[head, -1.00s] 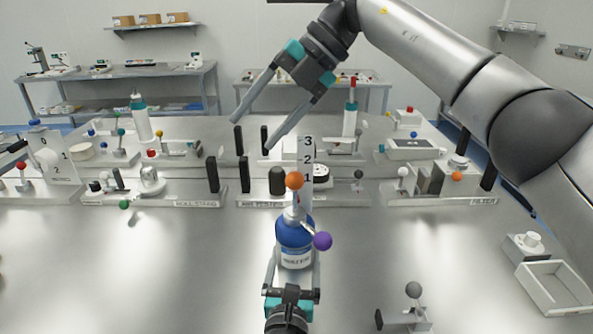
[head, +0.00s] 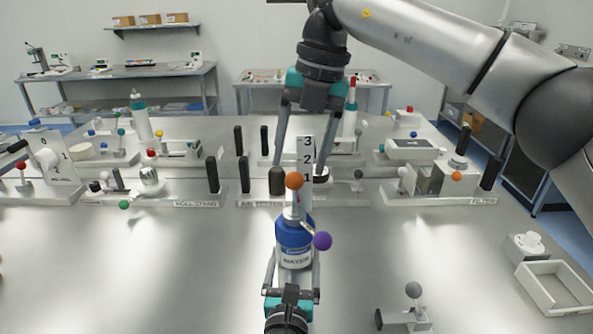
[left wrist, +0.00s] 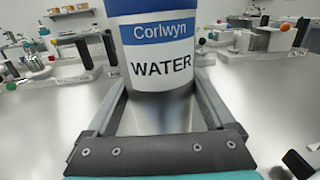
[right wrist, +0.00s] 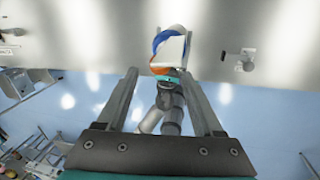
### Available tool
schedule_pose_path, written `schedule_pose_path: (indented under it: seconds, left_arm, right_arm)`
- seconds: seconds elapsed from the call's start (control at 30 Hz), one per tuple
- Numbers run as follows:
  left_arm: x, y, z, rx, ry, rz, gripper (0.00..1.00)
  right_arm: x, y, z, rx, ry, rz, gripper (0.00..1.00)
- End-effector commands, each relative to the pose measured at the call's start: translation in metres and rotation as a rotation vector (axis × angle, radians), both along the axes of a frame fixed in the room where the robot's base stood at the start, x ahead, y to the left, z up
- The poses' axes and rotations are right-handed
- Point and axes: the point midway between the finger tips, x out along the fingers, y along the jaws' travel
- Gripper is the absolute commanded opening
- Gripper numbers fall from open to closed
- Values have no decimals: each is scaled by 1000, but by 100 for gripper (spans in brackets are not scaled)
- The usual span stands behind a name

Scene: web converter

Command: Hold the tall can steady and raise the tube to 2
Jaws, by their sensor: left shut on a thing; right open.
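The tall can (head: 295,246) is blue with a white label reading WATER; the left wrist view shows its label close up (left wrist: 160,66). An orange ball (head: 294,181) tops the narrow tube above it, about level with the 1 on a white upright scale (head: 308,150) marked 1, 2 and 3. A purple ball (head: 322,240) sticks out at the can's right. My left gripper (head: 293,262) is shut on the can, one finger each side. My right gripper (head: 300,166) is open, pointing down around the scale above the orange ball. The right wrist view shows the orange ball (right wrist: 160,70) between its fingers.
Trays with small fixtures (head: 430,190) line the bench behind the can. A grey-knobbed device (head: 413,290) stands at the front right, near a white open bin (head: 553,284). The bench left of the can is clear.

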Motion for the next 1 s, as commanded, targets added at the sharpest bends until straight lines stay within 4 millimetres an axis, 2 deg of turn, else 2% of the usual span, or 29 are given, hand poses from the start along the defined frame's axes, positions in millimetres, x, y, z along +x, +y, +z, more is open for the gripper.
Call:
schedule_pose_path:
  seconds: [0.03,0.2,0.6,1.0]
  left_arm:
    - [-3,1,-12,4,25,1,0]
    - [-3,1,-12,4,25,1,0]
    - [-3,1,-12,5,25,1,0]
    - [-3,1,-12,4,25,2,0]
  right_arm:
    - [0,1,-10,-1,3,1,68]
    - [1,5,-28,-1,1,0,68]
    - [1,7,-35,1,-1,0,67]
    - [1,7,-34,1,0,0,22]
